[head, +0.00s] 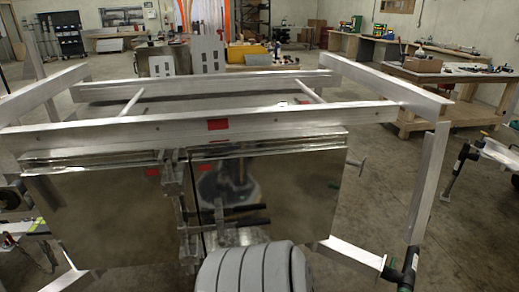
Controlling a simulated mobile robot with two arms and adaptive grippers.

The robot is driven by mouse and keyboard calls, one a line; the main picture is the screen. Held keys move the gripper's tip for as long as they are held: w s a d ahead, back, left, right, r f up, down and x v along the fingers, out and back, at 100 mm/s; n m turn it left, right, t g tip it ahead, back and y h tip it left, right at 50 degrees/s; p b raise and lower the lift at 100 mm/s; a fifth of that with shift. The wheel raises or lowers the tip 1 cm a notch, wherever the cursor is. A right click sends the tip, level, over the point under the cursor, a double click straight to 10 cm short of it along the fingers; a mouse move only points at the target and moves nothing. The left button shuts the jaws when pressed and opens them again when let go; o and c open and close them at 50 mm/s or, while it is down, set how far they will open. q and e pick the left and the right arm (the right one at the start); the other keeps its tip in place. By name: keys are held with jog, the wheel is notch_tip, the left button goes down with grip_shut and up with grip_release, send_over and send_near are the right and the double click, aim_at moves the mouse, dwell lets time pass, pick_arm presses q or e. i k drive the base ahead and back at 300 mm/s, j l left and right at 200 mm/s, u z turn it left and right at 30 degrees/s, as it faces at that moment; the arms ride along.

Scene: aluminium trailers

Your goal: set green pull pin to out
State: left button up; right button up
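A small green part (392,262) shows at the lower right, beside a black tubular fitting (408,268) at the end of an aluminium bar. It may be the green pull pin, but it is too small to tell whether it is in or out. Another dark green spot (335,184) sits at the right edge of the shiny metal panel (290,190). Neither of my grippers can be made out. Dark shapes in the shiny panel look like reflections.
Aluminium trailer frame rails (270,128) span the view ahead. A grey ribbed, tyre-like object (253,270) stands at the bottom centre. A wooden workbench (425,95) is at the back right. Bare concrete floor (385,185) lies between the panel and the right-hand bars.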

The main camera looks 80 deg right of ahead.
aim_at(391, 268)
jog(key=z, duration=3.95)
